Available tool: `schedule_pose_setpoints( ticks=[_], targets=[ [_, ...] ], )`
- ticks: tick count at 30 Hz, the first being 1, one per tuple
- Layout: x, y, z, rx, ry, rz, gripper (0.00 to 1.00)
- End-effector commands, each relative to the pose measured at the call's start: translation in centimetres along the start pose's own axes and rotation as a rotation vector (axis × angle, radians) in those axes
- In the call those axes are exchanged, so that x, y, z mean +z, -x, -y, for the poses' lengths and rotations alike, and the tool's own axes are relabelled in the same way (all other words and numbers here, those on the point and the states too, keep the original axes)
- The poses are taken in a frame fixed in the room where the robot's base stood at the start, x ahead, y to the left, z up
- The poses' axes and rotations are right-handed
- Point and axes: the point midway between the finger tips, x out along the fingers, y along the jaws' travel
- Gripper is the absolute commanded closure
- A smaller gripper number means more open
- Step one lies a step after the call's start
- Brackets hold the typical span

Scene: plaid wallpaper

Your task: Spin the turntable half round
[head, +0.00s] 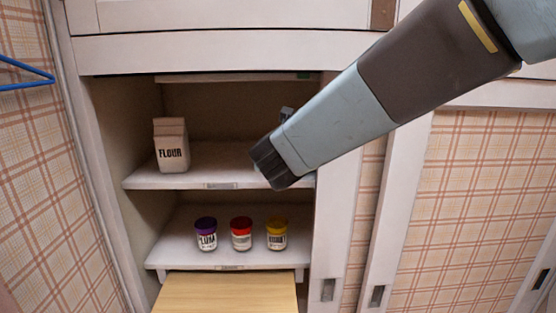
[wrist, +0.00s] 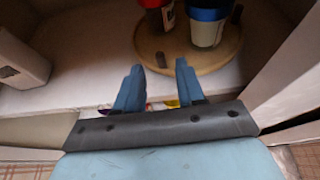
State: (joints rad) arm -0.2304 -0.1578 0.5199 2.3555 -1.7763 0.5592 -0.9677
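The turntable (wrist: 148,48) is a round wooden disc on the upper shelf, seen in the wrist view. In the head view my arm hides the turntable, and little of the gripper shows.
A flour carton (head: 171,146) stands left on the upper shelf (head: 215,178). Plum (head: 206,236), red (head: 241,234) and yellow (head: 277,236) jars stand on the lower shelf (head: 180,255). A wooden board (head: 228,290) lies below. White cabinet sides bound the opening.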

Motion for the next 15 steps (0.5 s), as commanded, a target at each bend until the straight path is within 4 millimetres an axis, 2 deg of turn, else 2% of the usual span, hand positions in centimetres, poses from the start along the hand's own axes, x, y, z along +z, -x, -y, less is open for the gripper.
schedule_pose_setpoints(
  ticks=[9, 15],
  targets=[
    [0.0, 4.5, 0.0, 0.0, 0.0, 0.003, 0.62],
    [0.0, 6.7, 0.0, 0.0, 0.0, 0.002, 0.62]
  ],
)
